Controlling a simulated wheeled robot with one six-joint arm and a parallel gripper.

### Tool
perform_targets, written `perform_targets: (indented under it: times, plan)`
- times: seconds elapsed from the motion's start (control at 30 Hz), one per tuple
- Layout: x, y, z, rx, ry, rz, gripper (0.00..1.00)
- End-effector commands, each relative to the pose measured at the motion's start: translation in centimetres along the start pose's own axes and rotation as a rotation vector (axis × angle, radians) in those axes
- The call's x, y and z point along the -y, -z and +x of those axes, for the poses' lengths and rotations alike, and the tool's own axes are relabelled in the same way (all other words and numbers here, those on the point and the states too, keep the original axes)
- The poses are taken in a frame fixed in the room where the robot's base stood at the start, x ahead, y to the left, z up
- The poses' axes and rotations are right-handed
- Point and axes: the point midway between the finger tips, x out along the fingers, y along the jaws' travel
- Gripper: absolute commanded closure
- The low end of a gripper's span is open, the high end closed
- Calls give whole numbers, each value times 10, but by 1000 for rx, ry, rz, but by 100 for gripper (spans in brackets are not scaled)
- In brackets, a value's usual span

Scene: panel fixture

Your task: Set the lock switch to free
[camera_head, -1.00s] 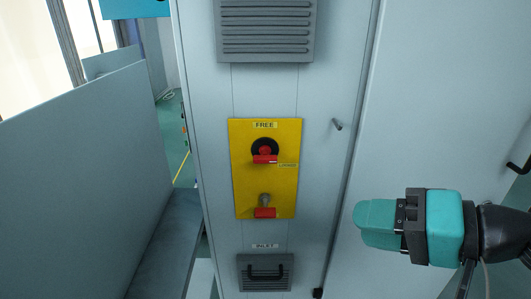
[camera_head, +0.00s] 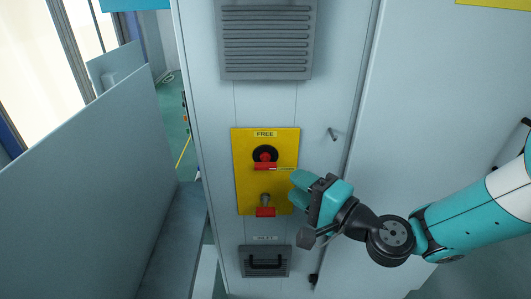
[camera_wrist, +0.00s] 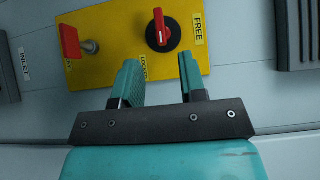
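The lock switch (camera_head: 265,156) is a black round knob with a red handle on a yellow plate (camera_head: 243,190). In the head view its red handle points down and to the right, toward a small side label; the FREE label (camera_head: 265,134) is above it. In the wrist view the switch (camera_wrist: 163,31) lies beyond my fingertips, with its red handle turned away from FREE (camera_wrist: 198,28). My gripper (camera_wrist: 159,75) is open and empty, its two teal fingers apart, short of the switch. In the head view my gripper (camera_head: 298,190) is at the plate's right edge.
Vents (camera_head: 265,40) are above and below (camera_head: 265,261). A small hook (camera_head: 332,134) sticks out at right. A grey panel (camera_head: 80,170) stands at left.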

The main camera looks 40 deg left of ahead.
Motion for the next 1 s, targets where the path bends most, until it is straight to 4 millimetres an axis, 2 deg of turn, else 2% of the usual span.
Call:
perform_targets:
  times: [0.03,0.2,0.4,0.6,0.87,0.9,1.0]
  plan:
    - [6,-2,13,3,3,-3,62]
    - [5,-1,50,3,2,-3,62]
    - [2,0,81,1,1,-2,62]
    - [1,0,95,-1,1,-1,62]
    - [0,0,96,-2,1,0,62]
    - [0,0,96,-1,1,0,64]
    - [0,0,96,-1,1,0,87]
